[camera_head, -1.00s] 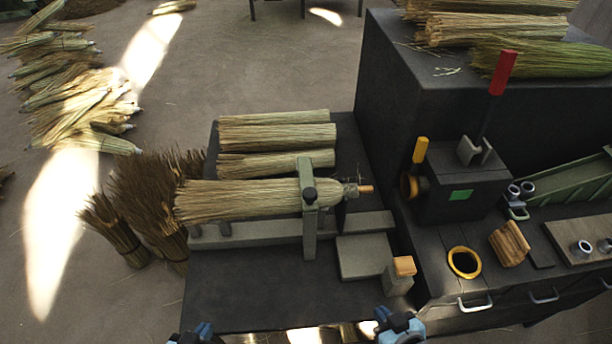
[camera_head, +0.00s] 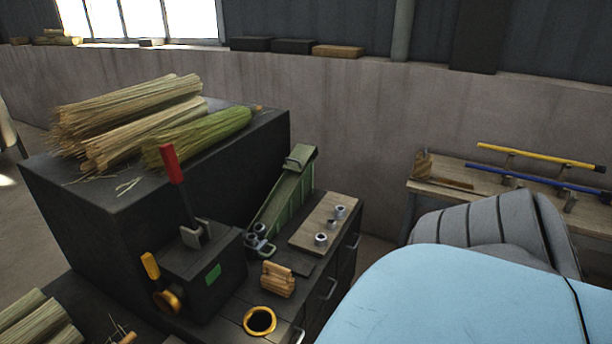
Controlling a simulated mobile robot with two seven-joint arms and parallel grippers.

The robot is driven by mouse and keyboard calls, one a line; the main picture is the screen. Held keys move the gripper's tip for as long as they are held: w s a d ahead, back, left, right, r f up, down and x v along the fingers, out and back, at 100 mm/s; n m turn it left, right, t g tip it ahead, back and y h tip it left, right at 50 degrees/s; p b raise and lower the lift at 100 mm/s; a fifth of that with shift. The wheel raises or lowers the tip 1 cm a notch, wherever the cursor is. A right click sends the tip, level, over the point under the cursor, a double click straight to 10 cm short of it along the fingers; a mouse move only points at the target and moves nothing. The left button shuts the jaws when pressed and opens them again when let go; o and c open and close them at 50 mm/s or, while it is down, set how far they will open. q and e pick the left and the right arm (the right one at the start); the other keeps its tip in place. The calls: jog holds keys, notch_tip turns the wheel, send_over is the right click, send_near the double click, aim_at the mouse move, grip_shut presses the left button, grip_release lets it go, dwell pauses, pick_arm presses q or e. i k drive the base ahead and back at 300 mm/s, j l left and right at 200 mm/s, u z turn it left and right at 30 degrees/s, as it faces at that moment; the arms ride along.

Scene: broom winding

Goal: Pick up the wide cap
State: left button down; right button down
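Three small metal caps stand in a row on a wooden board on the dark cabinet: a far cap (camera_head: 340,211), a smaller middle cap (camera_head: 332,223) and a near cap (camera_head: 321,239). The far and near caps look wider than the middle one; I cannot tell which is the wide cap. My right arm, a large light-blue and grey shape, fills the lower right. Neither of my grippers is in view.
The wooden board (camera_head: 318,229) lies right of a green sloped chute (camera_head: 284,205). A black box with a red-handled lever (camera_head: 174,166), a wooden block (camera_head: 278,279) and a yellow ring (camera_head: 260,320) are nearby. Straw bundles (camera_head: 130,112) lie on the tall dark block. A bench (camera_head: 452,181) stands at right.

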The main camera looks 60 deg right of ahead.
aim_at(319, 244)
jog(key=z, duration=0.5)
jog(key=k+z, duration=0.1)
jog(key=z, duration=0.85)
jog(key=k+l+z, duration=0.1)
jog(key=z, duration=0.4)
jog(key=u, duration=0.5)
jog(key=k+u, duration=0.1)
jog(key=u, duration=0.9)
jog(key=k+j+u, duration=0.1)
jog(key=u, duration=0.35)
jog(key=z, duration=1.95)
jog(key=i+l+u, duration=0.2)
jog(key=i+u, duration=0.2)
jog(key=i+l+u, duration=0.25)
jog(key=u, duration=0.15)
jog(key=i+l, duration=0.05)
jog(key=i, duration=0.05)
